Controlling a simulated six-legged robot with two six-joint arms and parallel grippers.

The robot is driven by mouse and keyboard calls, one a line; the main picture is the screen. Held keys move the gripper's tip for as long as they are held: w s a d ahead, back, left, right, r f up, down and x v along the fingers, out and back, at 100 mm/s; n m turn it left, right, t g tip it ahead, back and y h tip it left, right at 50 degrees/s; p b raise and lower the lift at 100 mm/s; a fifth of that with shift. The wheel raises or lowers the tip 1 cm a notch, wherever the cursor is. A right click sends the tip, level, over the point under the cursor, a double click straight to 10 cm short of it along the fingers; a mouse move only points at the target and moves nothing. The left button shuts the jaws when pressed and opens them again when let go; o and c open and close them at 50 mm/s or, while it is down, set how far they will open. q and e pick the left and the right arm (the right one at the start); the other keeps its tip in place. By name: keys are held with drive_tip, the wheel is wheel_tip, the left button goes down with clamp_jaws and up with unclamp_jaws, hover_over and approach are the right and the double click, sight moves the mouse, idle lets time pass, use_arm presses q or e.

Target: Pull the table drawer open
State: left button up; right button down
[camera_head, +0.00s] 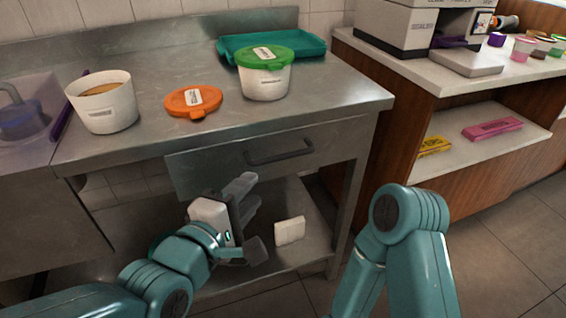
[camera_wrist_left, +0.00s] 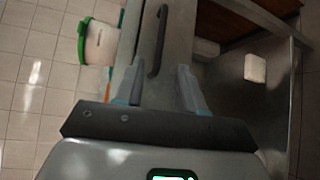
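The steel table (camera_head: 330,85) has a drawer (camera_head: 215,168) under its top at the right. I see no clear gap at the drawer front. Its dark bar handle (camera_head: 279,152) runs across the front. My left gripper (camera_head: 250,212) is open and empty, below and in front of the handle, apart from it. In the left wrist view the handle (camera_wrist_left: 158,40) stands upright in the picture, beyond and between the two spread fingertips (camera_wrist_left: 159,70). My right arm shows at the lower right of the head view, but its gripper is out of view.
On the tabletop are a white tub (camera_head: 103,106), an orange lid (camera_head: 193,101), a green-lidded tub (camera_head: 264,78) and a teal tray (camera_head: 300,46). A small white box (camera_head: 290,230) sits on the lower shelf. A wooden counter (camera_head: 400,120) stands at right.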

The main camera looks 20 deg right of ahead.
sight(281, 159)
use_arm(q)
drive_tip(key=b+x, duration=0.1)
drive_tip(key=x, duration=1.3)
drive_tip(key=shift+w+d+f, duration=0.15)
drive_tip(key=shift+d, duration=0.05)
clamp_jaws()
